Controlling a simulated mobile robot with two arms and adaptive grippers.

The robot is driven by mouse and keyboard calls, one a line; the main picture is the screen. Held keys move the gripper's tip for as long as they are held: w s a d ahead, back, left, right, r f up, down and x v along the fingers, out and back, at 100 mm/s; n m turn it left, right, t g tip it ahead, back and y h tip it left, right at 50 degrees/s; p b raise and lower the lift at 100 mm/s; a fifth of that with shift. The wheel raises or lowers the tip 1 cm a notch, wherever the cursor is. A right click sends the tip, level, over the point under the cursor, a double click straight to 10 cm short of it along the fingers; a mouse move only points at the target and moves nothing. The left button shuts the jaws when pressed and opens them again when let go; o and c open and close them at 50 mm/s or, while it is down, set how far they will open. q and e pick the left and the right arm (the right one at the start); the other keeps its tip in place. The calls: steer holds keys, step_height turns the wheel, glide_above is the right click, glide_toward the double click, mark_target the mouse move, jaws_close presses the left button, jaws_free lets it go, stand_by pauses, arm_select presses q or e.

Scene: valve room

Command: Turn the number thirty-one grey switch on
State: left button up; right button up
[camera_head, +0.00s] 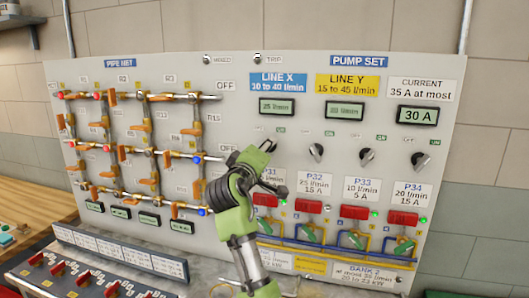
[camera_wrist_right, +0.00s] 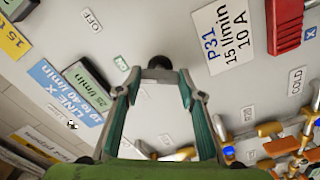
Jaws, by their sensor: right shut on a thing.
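The P31 switch knob (camera_wrist_right: 159,62) shows as a dark round end at the fingertips in the right wrist view. My right gripper (camera_wrist_right: 160,72) is shut on this knob, a fingertip on each side. In the head view my right gripper (camera_head: 272,166) is against the panel above the P31 label (camera_head: 271,175) and hides the knob, so I cannot tell its angle. My left gripper is not in view.
More grey knobs stand to the right, for P32 (camera_head: 316,153), P33 (camera_head: 367,156) and P34 (camera_head: 417,160). The current display (camera_head: 416,116) reads 30 A. Copper pipework (camera_head: 145,150) fills the panel's left side.

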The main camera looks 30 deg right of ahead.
steer(key=o, duration=1.1)
steer(key=shift+f, duration=0.1)
steer(key=v, duration=1.2)
steer(key=shift+c, duration=0.3)
